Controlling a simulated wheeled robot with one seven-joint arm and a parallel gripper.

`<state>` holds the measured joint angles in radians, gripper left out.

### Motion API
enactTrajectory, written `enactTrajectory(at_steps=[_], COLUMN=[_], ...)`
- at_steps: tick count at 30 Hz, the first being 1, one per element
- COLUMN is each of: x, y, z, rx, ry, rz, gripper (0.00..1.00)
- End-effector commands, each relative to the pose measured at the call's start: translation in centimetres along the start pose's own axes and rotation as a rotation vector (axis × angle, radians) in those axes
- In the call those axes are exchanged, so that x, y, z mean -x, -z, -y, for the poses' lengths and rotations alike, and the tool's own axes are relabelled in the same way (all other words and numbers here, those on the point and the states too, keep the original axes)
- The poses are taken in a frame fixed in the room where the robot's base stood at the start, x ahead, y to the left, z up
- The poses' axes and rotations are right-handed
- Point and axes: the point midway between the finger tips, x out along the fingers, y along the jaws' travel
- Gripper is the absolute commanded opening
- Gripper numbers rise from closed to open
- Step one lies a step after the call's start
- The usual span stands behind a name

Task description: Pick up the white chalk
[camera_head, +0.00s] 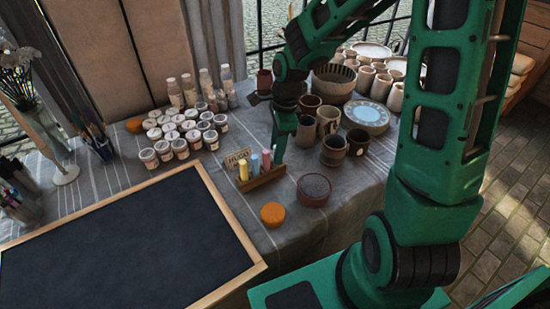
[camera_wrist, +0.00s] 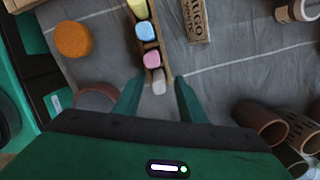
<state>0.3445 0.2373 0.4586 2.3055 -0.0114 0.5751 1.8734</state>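The white chalk (camera_wrist: 159,84) stands at the near end of a wooden holder (camera_head: 262,179) in the wrist view, past a yellow chalk (camera_head: 243,171), a blue chalk (camera_head: 255,165) and a pink chalk (camera_head: 266,160). My gripper (camera_wrist: 159,100) is open, with one finger on each side of the white chalk's end of the holder. No contact with the chalk is visible. In the head view my gripper (camera_head: 279,157) points down at the right end of the holder, and I cannot make out the white chalk there.
An orange sponge (camera_head: 272,214) and a brown bowl (camera_head: 314,190) are close to the holder. Brown cups (camera_head: 334,150) are to the right, paint jars (camera_head: 180,148) to the left. A framed blackboard (camera_head: 125,245) fills the front left.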

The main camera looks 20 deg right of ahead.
Motion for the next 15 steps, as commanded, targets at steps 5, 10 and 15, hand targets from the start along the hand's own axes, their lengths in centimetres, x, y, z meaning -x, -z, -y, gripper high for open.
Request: enactTrajectory(at_steps=[5,10,15], x=[-0.64,-0.6,-0.58], y=[-0.05,-0.03,-0.03], z=[-0.03,-0.01,0.0], rx=[0.002,0.001,0.001], ry=[0.0,0.001,0.001], rz=[0.001,0.0,0.0], gripper=[0.38,0.33,0.0])
